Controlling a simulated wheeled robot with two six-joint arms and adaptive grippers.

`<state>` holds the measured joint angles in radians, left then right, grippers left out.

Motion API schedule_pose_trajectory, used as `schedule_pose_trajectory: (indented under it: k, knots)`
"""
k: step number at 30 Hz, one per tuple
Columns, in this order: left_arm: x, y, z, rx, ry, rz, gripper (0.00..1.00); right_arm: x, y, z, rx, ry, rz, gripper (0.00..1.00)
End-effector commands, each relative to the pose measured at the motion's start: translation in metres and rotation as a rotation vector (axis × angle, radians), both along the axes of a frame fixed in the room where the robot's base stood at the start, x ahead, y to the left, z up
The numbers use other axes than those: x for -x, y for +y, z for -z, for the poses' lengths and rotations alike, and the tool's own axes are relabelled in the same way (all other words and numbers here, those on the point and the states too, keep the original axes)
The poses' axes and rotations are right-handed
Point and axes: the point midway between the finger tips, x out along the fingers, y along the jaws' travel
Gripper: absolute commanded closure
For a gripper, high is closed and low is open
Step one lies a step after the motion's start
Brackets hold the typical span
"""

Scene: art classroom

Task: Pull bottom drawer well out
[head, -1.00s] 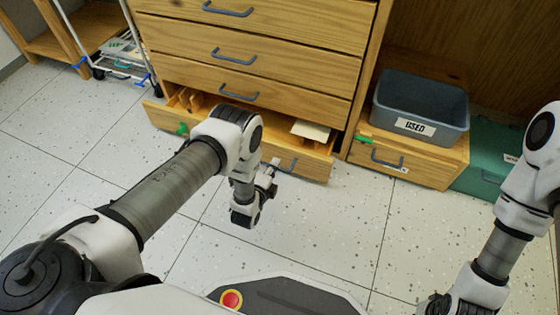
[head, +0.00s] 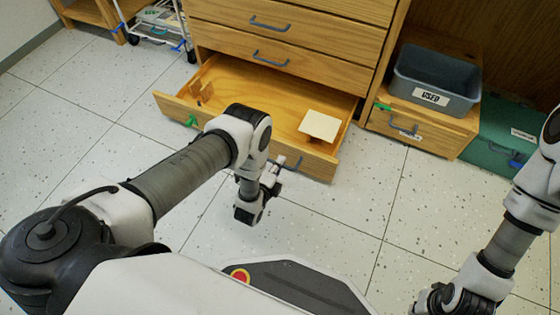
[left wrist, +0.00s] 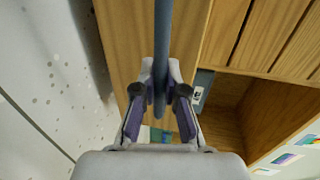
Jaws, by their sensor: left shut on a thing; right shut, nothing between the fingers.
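The bottom drawer (head: 240,141) of the wooden cabinet is open, with much of its floor showing. Its blue-grey handle (head: 291,164) is on the front; it runs as a bar through the left wrist view (left wrist: 164,40). My left gripper (head: 276,172) is shut on this handle; in the left wrist view its fingers (left wrist: 160,95) close on both sides of the bar. My right gripper (head: 432,303) is at the lower right, away from the cabinet, shut and empty, its tips partly hard to make out.
A pale flat piece (head: 319,126) lies in the drawer. Closed drawers (head: 290,45) are above. To the right are a grey bin labelled USED (head: 435,80) on a small wooden drawer unit (head: 425,125) and a green box (head: 495,135). A wheeled rack (head: 160,20) stands behind left. Tiled floor in front is clear.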

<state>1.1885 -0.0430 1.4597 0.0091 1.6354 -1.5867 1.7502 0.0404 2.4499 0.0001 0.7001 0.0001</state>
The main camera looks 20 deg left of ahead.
Motion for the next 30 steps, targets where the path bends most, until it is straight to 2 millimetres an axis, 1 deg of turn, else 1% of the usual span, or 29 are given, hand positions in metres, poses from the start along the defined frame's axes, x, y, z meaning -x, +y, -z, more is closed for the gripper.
schedule_pose_trajectory:
  k: [8,9,10,11,19,22,23,26,30]
  knots:
    - [0.000,0.000,0.001,0.000,0.001,-0.001,1.00,0.000,0.000,0.000,0.000,0.000,0.000,1.00]
    - [0.000,0.000,0.001,0.000,0.001,-0.001,0.79,0.000,0.000,0.000,0.000,0.000,0.000,1.00]
    - [0.000,0.000,0.001,0.000,0.001,-0.001,0.68,0.000,0.000,0.000,0.000,0.000,0.000,1.00]
    - [0.000,0.000,0.001,0.000,0.001,-0.001,0.63,0.000,0.000,0.000,0.000,0.000,0.000,1.00]
    - [0.001,0.000,0.000,0.000,0.001,-0.001,0.63,0.000,0.000,0.000,0.000,0.000,0.000,1.00]
    - [0.007,0.000,-0.001,0.000,0.002,0.000,0.63,0.000,0.000,0.000,0.000,0.000,0.000,1.00]
    - [0.010,0.000,-0.001,0.000,0.003,0.000,0.63,0.000,0.000,0.000,0.000,0.000,0.000,1.00]
    - [0.029,0.001,-0.005,0.000,0.005,0.000,0.63,0.000,0.000,0.000,0.000,0.000,0.000,1.00]
    - [0.066,0.002,-0.012,0.000,0.006,-0.001,0.63,0.000,0.000,0.000,0.000,0.000,0.000,1.00]
